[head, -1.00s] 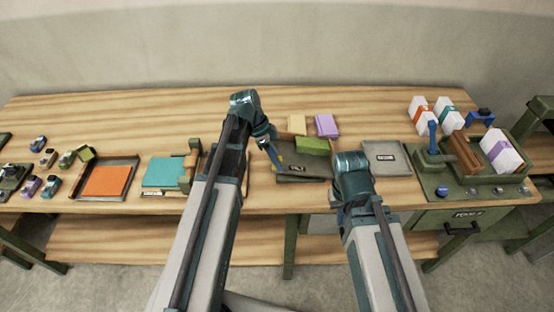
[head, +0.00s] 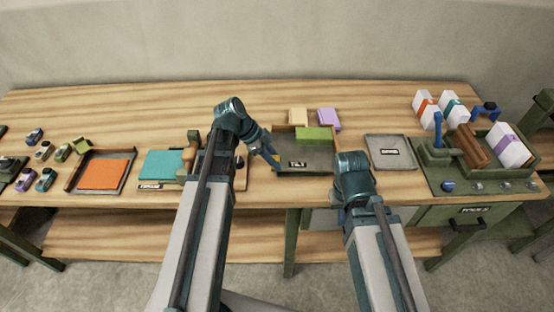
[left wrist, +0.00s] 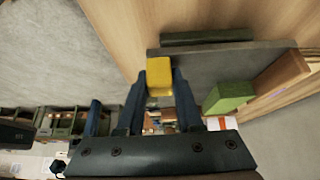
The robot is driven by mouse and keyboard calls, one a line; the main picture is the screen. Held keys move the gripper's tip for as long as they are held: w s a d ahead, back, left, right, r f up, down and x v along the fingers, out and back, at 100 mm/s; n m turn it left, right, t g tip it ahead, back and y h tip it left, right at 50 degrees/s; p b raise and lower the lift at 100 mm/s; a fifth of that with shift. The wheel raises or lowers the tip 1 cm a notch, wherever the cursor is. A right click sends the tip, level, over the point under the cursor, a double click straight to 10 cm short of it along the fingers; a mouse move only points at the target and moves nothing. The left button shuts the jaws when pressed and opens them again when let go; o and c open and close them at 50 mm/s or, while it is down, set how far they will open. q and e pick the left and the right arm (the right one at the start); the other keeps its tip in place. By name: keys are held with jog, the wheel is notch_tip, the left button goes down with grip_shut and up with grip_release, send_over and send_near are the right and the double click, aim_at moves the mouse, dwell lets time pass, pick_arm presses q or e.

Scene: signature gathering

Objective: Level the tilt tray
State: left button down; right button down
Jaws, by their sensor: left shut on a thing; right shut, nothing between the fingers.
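The tilt tray (head: 305,158) is a dark grey tray with a label on its front and a wooden side wall, in the middle of the table. A green block (head: 314,133) lies at its back. The tray also shows in the left wrist view (left wrist: 215,70), with the green block (left wrist: 230,97) beside the wooden wall. My left gripper (head: 275,161) is at the tray's left edge, shut on a yellow tab (left wrist: 159,77) there. My right gripper (head: 341,195) is shut and empty near the front table edge, right of the tray; its fingers are mostly hidden by my wrist.
Cream (head: 298,116) and purple (head: 328,118) blocks lie behind the tray. A flat grey tray (head: 390,153) and a green tool station (head: 465,178) stand to the right. A teal pad (head: 162,165) and an orange pad (head: 104,174) lie left. The back of the table is mostly clear.

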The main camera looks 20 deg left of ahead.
pick_arm(q)
jog(key=shift+s+f, duration=0.2)
jog(key=shift+f, duration=0.2)
pick_arm(e)
jog(key=shift+f, duration=0.55)
pick_arm(q)
jog(key=c, duration=0.6)
grip_release()
jog(key=shift+w, duration=0.1)
jog(key=shift+o, duration=0.2)
jog(key=shift+r, duration=0.1)
jog(key=p+v, duration=1.1)
jog(key=v, duration=0.2)
jog(key=shift+s+a+r, duration=0.2)
jog(key=shift+s+a, duration=0.1)
jog(key=shift+a, duration=0.05)
pick_arm(e)
notch_tip(320, 180, up, 12)
jog(key=shift+f, duration=0.2)
